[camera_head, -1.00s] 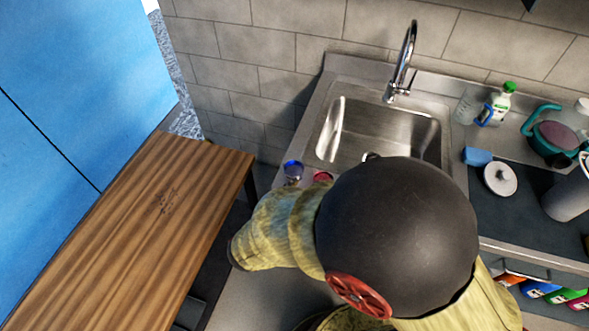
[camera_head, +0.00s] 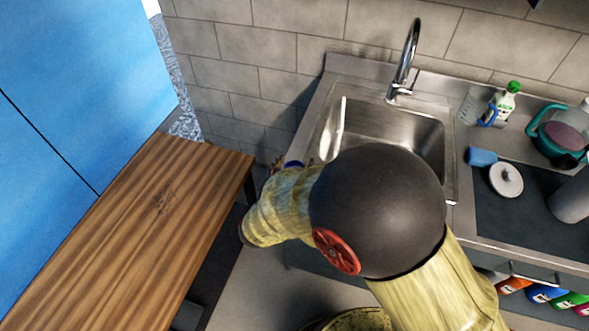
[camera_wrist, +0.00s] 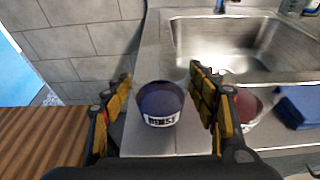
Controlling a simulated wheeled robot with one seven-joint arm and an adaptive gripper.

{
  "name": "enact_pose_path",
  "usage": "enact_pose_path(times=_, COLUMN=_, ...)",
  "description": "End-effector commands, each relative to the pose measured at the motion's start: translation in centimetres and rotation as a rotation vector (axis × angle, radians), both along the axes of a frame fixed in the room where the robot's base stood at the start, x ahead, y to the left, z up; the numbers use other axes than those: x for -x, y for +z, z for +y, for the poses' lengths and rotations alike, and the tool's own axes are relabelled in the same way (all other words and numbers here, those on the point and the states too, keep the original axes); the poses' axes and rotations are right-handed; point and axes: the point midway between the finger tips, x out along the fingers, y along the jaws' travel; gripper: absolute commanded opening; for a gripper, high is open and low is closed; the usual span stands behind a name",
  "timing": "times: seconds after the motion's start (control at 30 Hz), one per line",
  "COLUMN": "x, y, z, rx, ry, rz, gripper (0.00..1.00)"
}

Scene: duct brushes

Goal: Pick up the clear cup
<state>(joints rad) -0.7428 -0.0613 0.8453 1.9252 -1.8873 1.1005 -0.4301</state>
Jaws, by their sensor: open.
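My gripper (camera_wrist: 161,80) is open in the wrist view, with one yellow-padded finger on each side of a dark blue cup (camera_wrist: 160,101) with a white label. The cup stands upright on the counter's left end; I see no finger touching it. A see-through cup with a reddish tint (camera_wrist: 246,106) stands just right of the right finger, partly hidden by it. In the head view only a bit of the blue cup (camera_head: 293,164) shows past my arm. A clear, colourless vessel (camera_head: 469,106) stands at the back, right of the sink.
The steel sink (camera_head: 411,122) lies behind the cups. A blue cloth or sponge (camera_wrist: 299,106) lies to the right. A green-capped bottle (camera_head: 503,103), teal pot (camera_head: 556,137) and white lid (camera_head: 506,180) are farther right. A wooden table (camera_head: 150,222) is at left.

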Motion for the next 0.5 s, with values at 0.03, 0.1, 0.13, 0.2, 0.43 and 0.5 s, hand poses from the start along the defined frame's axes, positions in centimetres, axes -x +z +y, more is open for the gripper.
enact_pose_path(times=0.03, x=-0.5, y=-0.4, z=-0.2, rx=-0.001, ry=-0.003, rz=0.000, gripper=0.58)
enact_pose_path(times=0.1, x=-1.4, y=-0.9, z=-0.6, rx=-0.001, ry=-0.004, rz=0.000, gripper=0.58)
enact_pose_path(times=0.13, x=-1.8, y=-1.1, z=-0.7, rx=0.000, ry=-0.004, rz=-0.001, gripper=0.58)
enact_pose_path(times=0.2, x=-2.7, y=-1.5, z=-1.1, rx=-0.001, ry=-0.004, rz=0.000, gripper=0.58)
enact_pose_path(times=0.43, x=-4.3, y=-1.7, z=-1.5, rx=0.000, ry=-0.002, rz=0.000, gripper=0.58)
enact_pose_path(times=0.5, x=-4.3, y=-1.6, z=-1.5, rx=-0.001, ry=-0.001, rz=0.000, gripper=0.58)
